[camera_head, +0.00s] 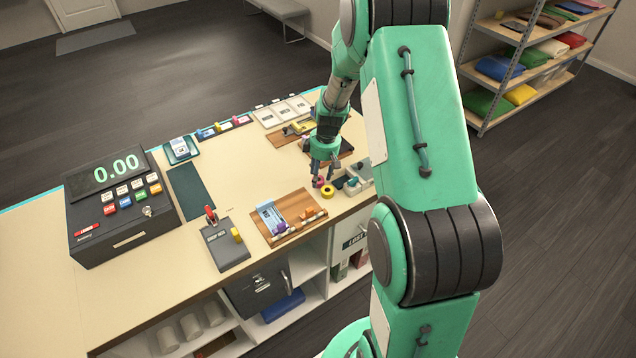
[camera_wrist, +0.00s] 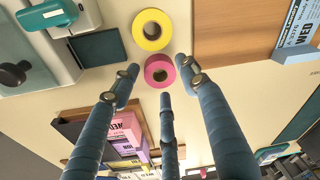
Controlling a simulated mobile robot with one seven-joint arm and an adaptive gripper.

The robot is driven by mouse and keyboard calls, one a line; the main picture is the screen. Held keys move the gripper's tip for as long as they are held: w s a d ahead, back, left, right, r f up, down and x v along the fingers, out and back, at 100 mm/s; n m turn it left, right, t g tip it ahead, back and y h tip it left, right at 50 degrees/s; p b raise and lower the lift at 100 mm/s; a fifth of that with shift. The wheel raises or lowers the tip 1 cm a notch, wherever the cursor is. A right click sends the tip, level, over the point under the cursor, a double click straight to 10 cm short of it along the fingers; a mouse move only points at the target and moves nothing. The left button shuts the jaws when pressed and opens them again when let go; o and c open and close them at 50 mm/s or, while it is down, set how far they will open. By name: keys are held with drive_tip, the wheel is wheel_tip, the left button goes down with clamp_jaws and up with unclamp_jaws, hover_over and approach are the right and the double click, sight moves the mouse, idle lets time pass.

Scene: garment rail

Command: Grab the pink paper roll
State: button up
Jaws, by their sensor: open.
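The pink paper roll (camera_wrist: 159,64) lies flat on the counter in the wrist view, its hole facing up. In the head view the pink roll (camera_head: 318,182) is small and partly hidden beneath the fingers. My gripper (camera_wrist: 160,85) is open and empty, with its fingertips spread around the near side of the pink roll. In the head view my gripper (camera_head: 322,170) is above the counter, over the roll. I cannot tell whether any fingertip touches it. A yellow roll (camera_wrist: 152,22) lies right beside the pink one and also shows in the head view (camera_head: 327,192).
The beige counter (camera_head: 230,175) carries a wooden board with a blue item (camera_head: 270,218) left of my gripper. A grey tape device (camera_head: 355,182) stands close on the right. A black cash register (camera_head: 120,205) is at the far left. The counter's front edge is near the rolls.

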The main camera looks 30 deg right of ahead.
drive_tip(key=shift+w+f, duration=0.1)
drive_tip(key=shift+f, duration=0.65)
drive_tip(key=shift+c, duration=0.3)
drive_tip(key=c, duration=0.7)
